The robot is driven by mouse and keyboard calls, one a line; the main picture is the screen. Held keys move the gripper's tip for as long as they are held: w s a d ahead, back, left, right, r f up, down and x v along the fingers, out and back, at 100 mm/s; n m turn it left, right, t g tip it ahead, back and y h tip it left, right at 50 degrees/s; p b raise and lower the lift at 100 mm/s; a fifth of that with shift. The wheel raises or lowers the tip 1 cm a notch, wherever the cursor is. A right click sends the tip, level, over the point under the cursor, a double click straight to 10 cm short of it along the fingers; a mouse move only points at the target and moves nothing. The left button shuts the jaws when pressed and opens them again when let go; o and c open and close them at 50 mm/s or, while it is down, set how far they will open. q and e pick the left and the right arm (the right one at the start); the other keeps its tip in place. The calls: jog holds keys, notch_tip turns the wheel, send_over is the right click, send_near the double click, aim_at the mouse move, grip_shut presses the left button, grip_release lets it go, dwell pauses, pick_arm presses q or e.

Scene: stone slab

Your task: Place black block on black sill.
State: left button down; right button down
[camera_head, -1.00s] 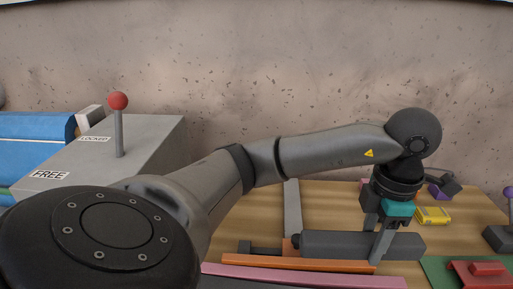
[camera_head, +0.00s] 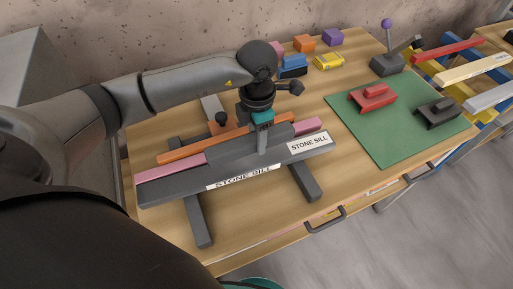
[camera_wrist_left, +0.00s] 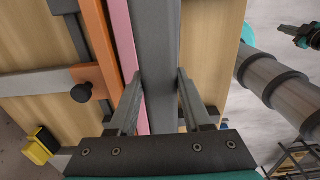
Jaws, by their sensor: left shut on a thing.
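The black block, a long dark grey bar (camera_head: 222,154), is held by my left gripper (camera_head: 262,150), whose fingers are shut on it near its right part. It lies lengthwise over the black sill (camera_head: 165,190), a longer dark grey beam labelled STONE SILL. I cannot tell whether the block touches the sill. In the left wrist view the dark bar (camera_wrist_left: 158,45) runs between the two fingers of my left gripper (camera_wrist_left: 155,85). A dark and teal part, likely my right gripper (camera_wrist_left: 302,37), shows at the upper right there; its fingers are unclear.
Pink (camera_head: 170,168) and orange (camera_head: 180,153) bars lie behind the sill. Colored blocks and a purple-knobbed lever (camera_head: 387,45) stand at the back. The front right tabletop is clear.

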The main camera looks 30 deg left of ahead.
aim_at(257, 158)
pick_arm(q)
jog(key=shift+f, duration=2.65)
jog(key=shift+f+b, duration=0.2)
jog(key=shift+b, duration=0.15)
jog(key=shift+c, duration=1.7)
grip_release()
jog(key=shift+r, duration=0.15)
